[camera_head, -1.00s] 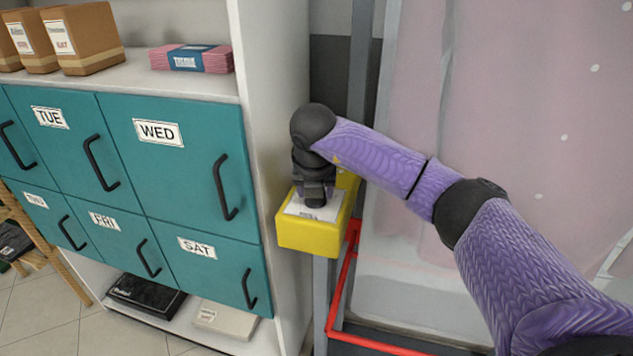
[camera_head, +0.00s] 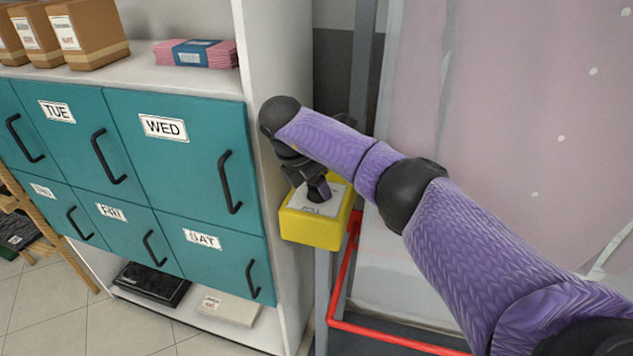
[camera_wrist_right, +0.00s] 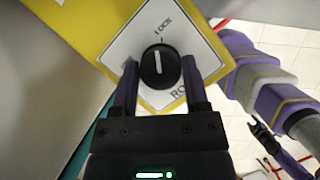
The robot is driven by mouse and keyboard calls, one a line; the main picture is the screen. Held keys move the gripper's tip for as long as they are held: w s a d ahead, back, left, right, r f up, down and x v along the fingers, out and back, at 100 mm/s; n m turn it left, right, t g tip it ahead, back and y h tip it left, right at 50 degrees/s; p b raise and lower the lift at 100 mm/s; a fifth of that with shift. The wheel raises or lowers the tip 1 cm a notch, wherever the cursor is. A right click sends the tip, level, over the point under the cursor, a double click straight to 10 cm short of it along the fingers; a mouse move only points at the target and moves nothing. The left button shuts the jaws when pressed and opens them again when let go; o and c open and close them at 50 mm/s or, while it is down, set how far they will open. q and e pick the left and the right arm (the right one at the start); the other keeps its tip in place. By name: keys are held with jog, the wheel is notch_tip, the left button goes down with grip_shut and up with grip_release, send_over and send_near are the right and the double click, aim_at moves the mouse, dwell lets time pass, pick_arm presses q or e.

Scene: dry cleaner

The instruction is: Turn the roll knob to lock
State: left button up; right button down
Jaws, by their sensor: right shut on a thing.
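The yellow box (camera_head: 311,232) stands on a grey post, with a white label plate on its face. In the right wrist view, the round black roll knob (camera_wrist_right: 160,66) sits on the plate (camera_wrist_right: 139,49). Its white pointer line points up the picture, close to the "LOCK" mark. My right gripper (camera_wrist_right: 160,84) is shut on the knob, one purple finger on each side.
A white shelf unit with teal drawers (camera_head: 180,150) stands close on the left of the box. A red rail (camera_head: 345,275) runs below and right of it. A pale pink curtain or sheet (camera_head: 500,120) hangs at the right.

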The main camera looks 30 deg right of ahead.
jog(key=shift+m+g, duration=0.3)
jog(key=shift+m, duration=0.4)
jog(key=shift+c, duration=0.4)
grip_release()
jog(key=p+v, duration=0.1)
jog(key=v, duration=0.9)
jog(key=shift+w, duration=0.15)
jog(key=shift+f, duration=0.1)
